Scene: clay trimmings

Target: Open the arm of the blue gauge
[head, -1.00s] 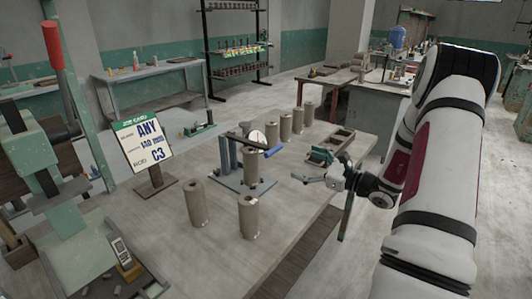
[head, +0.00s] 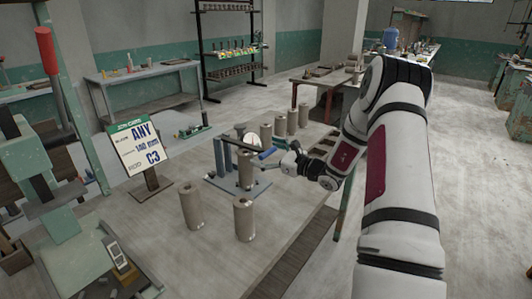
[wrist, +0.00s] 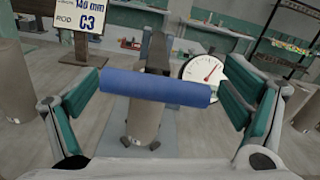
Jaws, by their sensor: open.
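The blue gauge (head: 222,158) stands on the table with a blue-grey base plate, posts and a round white dial (wrist: 203,72). Its arm ends in a blue handle (wrist: 155,87), which lies crosswise in the wrist view between the two fingers of my gripper (wrist: 160,105). The handle also shows in the head view (head: 268,153). My gripper is open, its green-padded fingers left and right of the handle. A clay cylinder (wrist: 144,122) stands upright in the gauge, beneath the arm. In the head view my gripper (head: 285,160) is right beside the handle; contact cannot be told.
Two clay cylinders stand in front of the gauge, left (head: 190,207) and right (head: 244,218). Several more (head: 280,123) stand behind it. A job card (head: 139,147) reading 140 mm and C3 stands left. A green press (head: 50,190) is at far left.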

